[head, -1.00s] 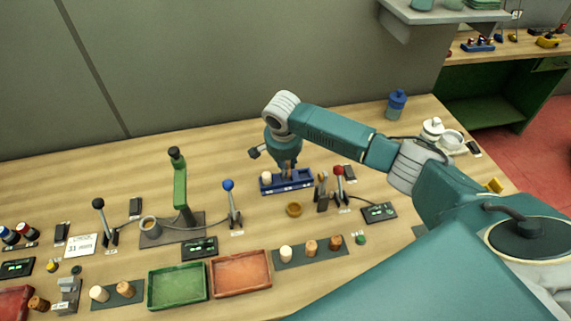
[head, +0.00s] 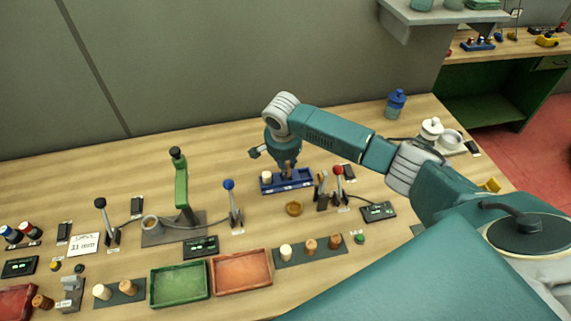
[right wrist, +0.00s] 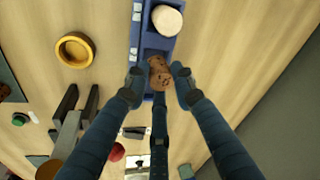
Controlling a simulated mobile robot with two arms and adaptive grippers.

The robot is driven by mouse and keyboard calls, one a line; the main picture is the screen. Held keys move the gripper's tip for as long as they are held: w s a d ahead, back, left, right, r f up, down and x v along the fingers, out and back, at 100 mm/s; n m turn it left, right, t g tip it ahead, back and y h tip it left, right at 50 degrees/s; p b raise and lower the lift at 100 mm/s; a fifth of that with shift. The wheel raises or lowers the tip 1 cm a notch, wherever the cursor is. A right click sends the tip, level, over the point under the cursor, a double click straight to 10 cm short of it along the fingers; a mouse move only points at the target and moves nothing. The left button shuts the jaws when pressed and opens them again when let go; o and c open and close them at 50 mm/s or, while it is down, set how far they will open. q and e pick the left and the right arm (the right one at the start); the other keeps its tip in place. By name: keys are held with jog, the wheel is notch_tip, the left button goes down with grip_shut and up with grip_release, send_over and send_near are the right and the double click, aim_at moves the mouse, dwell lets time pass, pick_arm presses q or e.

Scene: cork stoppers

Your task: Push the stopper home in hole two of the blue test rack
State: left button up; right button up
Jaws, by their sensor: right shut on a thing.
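The blue test rack (head: 292,187) stands in the middle of the table. A pale stopper (head: 267,175) sits at its left end; it also shows in the right wrist view (right wrist: 167,20). My right gripper (head: 287,169) reaches down over the middle of the rack. In the right wrist view its fingers (right wrist: 159,85) are shut on a speckled brown stopper (right wrist: 159,72), which is upright at the rack, beside the pale one. How deep this stopper sits in its hole is hidden. My left gripper is not in view.
A round brass dish (head: 293,209) lies in front of the rack. Red-knobbed (head: 338,171) and blue-knobbed (head: 229,185) levers stand to either side. Green (head: 152,286) and orange (head: 214,272) trays and a dark mat with stoppers (head: 298,258) lie nearer. The table behind the rack is clear.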

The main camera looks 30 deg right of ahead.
jog(key=shift+f, duration=0.6)
dwell(0.8)
dwell(0.4)
jog(key=shift+p, duration=0.45)
jog(key=shift+p, duration=0.4)
jog(key=shift+f, duration=0.7)
dwell(0.8)
jog(key=o, duration=0.8)
jog(key=shift+r, duration=0.15)
jog(key=v, duration=1.1)
jog(key=shift+r, duration=0.4)
